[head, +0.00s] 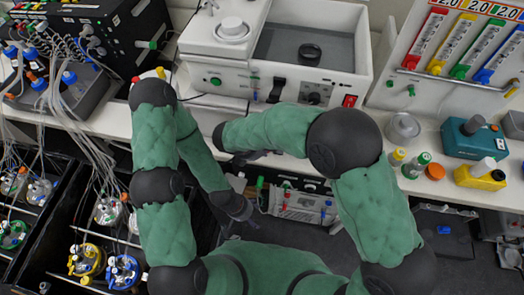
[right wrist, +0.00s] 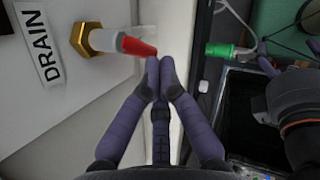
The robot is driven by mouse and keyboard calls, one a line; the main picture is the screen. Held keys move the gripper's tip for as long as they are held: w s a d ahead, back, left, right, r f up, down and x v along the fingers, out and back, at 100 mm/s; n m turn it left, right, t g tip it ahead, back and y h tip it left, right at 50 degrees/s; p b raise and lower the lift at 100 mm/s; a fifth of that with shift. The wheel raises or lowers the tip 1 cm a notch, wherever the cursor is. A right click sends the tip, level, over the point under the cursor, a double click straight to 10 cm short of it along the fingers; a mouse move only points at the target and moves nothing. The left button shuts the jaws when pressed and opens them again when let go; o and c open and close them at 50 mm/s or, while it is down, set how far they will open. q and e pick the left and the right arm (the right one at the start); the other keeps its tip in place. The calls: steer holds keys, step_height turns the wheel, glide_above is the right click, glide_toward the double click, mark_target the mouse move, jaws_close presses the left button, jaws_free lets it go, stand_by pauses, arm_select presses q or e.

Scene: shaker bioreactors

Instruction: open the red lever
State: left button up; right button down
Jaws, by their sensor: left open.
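The red lever (right wrist: 138,46) shows in the right wrist view as a red tip on a white stem, joined to a brass fitting (right wrist: 82,37) on a white panel beside the word DRAIN. My right gripper (right wrist: 160,63) has its two fingertips together just below the red tip; whether they touch it is unclear. In the head view, my right gripper (head: 248,158) is by the front of the white bench unit, and I cannot make out the lever there. My left gripper (head: 243,210) is open, lower down in front of the bench.
A green-tipped valve (right wrist: 222,50) is to the right of my right gripper in the wrist view. A white unit (head: 300,80) stands on the bench. Bottles (head: 417,163) stand at the right. Tubed vessels (head: 88,260) fill the lower left.

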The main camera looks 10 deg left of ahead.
steer(key=shift+r, duration=0.15)
stand_by(0.3)
steer(key=shift+r+p, duration=0.65)
steer(key=shift+r, duration=0.05)
steer(key=v, duration=1.2)
